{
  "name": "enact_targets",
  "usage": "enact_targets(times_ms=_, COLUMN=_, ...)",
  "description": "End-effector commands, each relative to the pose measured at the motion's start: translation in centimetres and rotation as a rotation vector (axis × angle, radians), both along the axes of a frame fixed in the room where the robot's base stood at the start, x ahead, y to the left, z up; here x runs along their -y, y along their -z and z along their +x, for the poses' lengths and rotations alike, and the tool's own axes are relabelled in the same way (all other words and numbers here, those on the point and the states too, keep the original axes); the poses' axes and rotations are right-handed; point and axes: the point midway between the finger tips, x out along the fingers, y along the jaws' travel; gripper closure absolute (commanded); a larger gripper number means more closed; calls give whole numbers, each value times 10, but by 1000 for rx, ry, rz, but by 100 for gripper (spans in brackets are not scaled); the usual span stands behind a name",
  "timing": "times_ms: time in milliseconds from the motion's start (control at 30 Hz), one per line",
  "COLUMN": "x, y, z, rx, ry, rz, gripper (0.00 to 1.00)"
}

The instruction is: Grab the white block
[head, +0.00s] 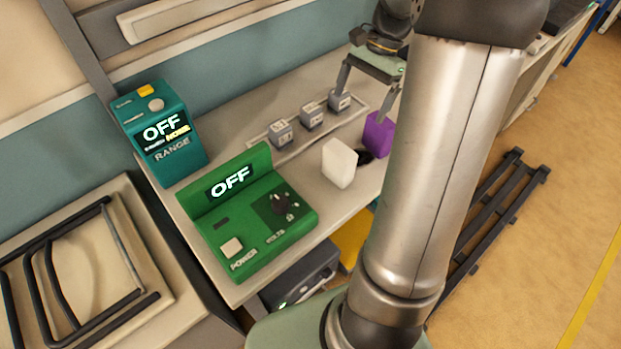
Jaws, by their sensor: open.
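The white block (340,163) stands on the bench top near its front edge, in the middle of the head view. My gripper (366,105) is open above the bench, behind and to the right of the white block. Its two fingers point down and are spread apart, with nothing seen held between them. The right finger is near a purple block (378,134) and may overlap it in the picture; I cannot tell whether they touch. My arm hides part of the bench on the right.
Several small grey labelled cubes (311,116) stand in a row on a strip behind the white block. A green power unit (247,212) reading OFF and a teal range unit (161,135) reading OFF stand to the left. A small dark object (365,157) lies beside the white block.

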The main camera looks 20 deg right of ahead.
Motion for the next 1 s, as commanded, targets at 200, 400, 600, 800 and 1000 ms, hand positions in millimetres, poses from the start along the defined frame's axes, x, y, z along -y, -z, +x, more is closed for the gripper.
enact_targets(times_ms=200, x=-7, y=23, z=-3, rx=-7, ry=9, rz=7, gripper=2)
enact_targets(times_ms=400, x=-23, y=64, z=-10, rx=-7, ry=9, rz=7, gripper=2)
enact_targets(times_ms=600, x=-36, y=99, z=-15, rx=-5, ry=9, rz=6, gripper=2)
enact_targets(times_ms=800, x=-41, y=113, z=-17, rx=-3, ry=9, rz=3, gripper=2)
enact_targets(times_ms=1000, x=-47, y=134, z=-26, rx=-6, ry=9, rz=6, gripper=2)
